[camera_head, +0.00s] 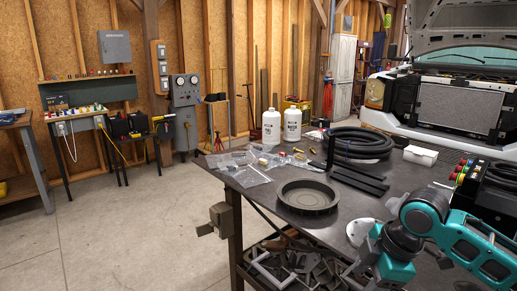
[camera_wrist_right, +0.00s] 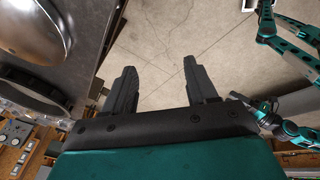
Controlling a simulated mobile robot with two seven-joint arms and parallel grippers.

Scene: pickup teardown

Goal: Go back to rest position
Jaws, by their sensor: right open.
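My right gripper (camera_wrist_right: 160,88) is open in the right wrist view. Its two dark fingers stand wide apart, with nothing between them. Bare concrete floor shows beyond the fingers, and the workbench is to their left. In the head view a teal and black arm of mine is at the lower right, over the near right part of the workbench (camera_head: 262,200); no jaws can be made out on it. Teal arm links of mine also show at the right of the wrist view, where I cannot make out my left gripper's jaws.
On the bench are a dark round pan (camera_head: 306,196), coiled black hose (camera_head: 362,142), two white bottles (camera_head: 271,126), plastic bags (camera_head: 246,170) and a white box (camera_head: 420,155). A clamp (camera_head: 220,220) juts from the left edge. The pickup (camera_head: 459,106) stands behind. Floor at left (camera_head: 120,225) is clear.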

